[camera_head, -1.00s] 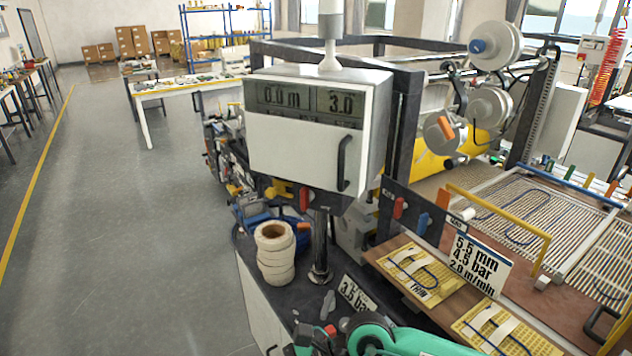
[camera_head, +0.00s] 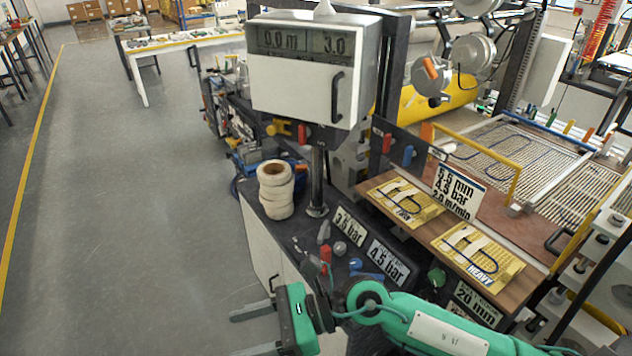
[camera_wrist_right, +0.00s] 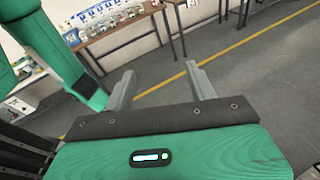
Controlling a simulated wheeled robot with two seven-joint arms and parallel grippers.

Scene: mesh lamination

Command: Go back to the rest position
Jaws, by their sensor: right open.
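My right arm comes in from the lower right in the head view. It is green, and its right gripper (camera_head: 236,333) hangs at the bottom edge, left of the black machine bench. Its two grey fingers point left over the floor, spread apart with nothing between them. The right wrist view also shows the right gripper (camera_wrist_right: 160,80) open and empty, with grey floor beyond the fingertips. My left gripper is not in view.
The bench top (camera_head: 305,255) holds tape rolls (camera_head: 275,190), setting plates such as the 4.5 bar plate (camera_head: 385,262), and small knobs close to my right arm. A white control box (camera_head: 305,85) stands above. The floor (camera_head: 140,200) at left is clear.

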